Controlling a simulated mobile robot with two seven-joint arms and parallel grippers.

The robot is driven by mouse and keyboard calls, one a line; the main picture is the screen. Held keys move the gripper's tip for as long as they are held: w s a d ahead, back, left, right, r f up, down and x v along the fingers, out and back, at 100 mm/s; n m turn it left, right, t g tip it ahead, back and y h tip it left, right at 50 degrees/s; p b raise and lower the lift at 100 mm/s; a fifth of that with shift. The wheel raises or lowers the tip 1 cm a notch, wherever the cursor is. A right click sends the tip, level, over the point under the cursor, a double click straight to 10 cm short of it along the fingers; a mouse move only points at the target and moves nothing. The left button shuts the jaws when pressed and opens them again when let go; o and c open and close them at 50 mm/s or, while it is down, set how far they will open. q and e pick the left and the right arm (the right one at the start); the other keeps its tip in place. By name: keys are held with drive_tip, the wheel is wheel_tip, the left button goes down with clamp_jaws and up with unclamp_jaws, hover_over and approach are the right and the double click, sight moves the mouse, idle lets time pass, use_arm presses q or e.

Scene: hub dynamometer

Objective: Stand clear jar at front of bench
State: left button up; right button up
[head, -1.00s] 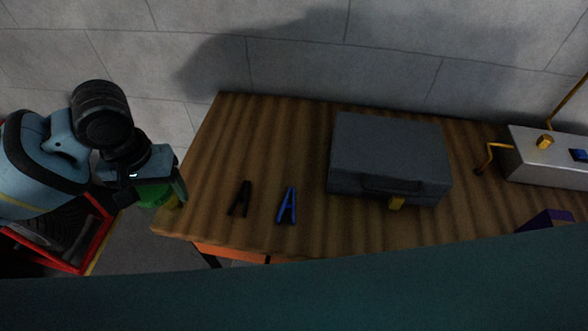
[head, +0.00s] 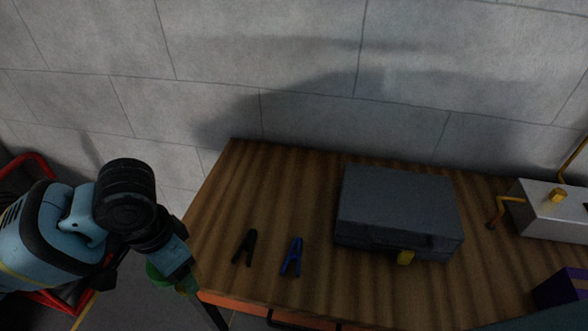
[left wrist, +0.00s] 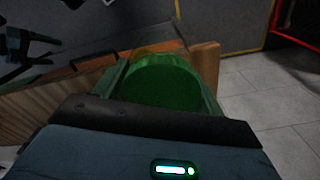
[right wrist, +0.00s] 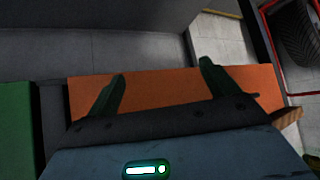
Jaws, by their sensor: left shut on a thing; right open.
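The jar shows mainly as a round green lid (left wrist: 165,82) between the fingers of my left gripper (left wrist: 163,88) in the left wrist view; a little yellowish material shows past it. My left gripper is shut on it. In the head view the jar's green part (head: 156,277) is beside the bench's left front corner, mostly hidden by the gripper. Whether it touches the bench cannot be told. The wooden bench (head: 225,190) stands against the wall. My right gripper (right wrist: 158,85) is open and empty, with the bench's orange front panel (right wrist: 160,92) behind its fingers.
A black clamp (head: 245,248) and a blue clamp (head: 292,257) lie near the bench's left front. A grey case (head: 398,205) with a yellow latch lies right of them. A metal box (head: 550,210) and a purple box (head: 562,290) are farther right. The left back bench top is bare.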

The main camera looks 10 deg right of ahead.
use_arm(q)
drive_tip(key=s+d+f+m+b, duration=0.1)
drive_tip(key=s+d+m, duration=0.4)
drive_tip(key=m, duration=1)
drive_tip(key=shift+s+d+f, duration=0.25)
drive_tip(key=shift+d+f, duration=0.15)
drive_tip(key=shift+d, duration=0.35)
use_arm(e)
drive_tip(key=shift+s+a+f, duration=0.25)
drive_tip(key=shift+s+f, duration=0.35)
drive_tip(key=shift+f, duration=0.1)
use_arm(q)
drive_tip(key=w+a, duration=0.1)
drive_tip(key=w, duration=0.4)
drive_tip(key=w+a+f+b, duration=0.1)
drive_tip(key=w, duration=0.4)
drive_tip(key=w+a, duration=0.1)
drive_tip(key=w, duration=0.3)
drive_tip(key=shift+w+a+f, duration=0.2)
drive_tip(key=shift+w+a, duration=0.15)
drive_tip(key=shift+w, duration=0.05)
use_arm(e)
drive_tip(key=shift+s+a+f+g, duration=0.15)
drive_tip(key=shift+s+f, duration=0.15)
drive_tip(key=shift+f, duration=0.15)
drive_tip(key=shift+s+d+f+g, duration=0.15)
drive_tip(key=shift+s+f, duration=0.1)
drive_tip(key=shift+f, duration=0.15)
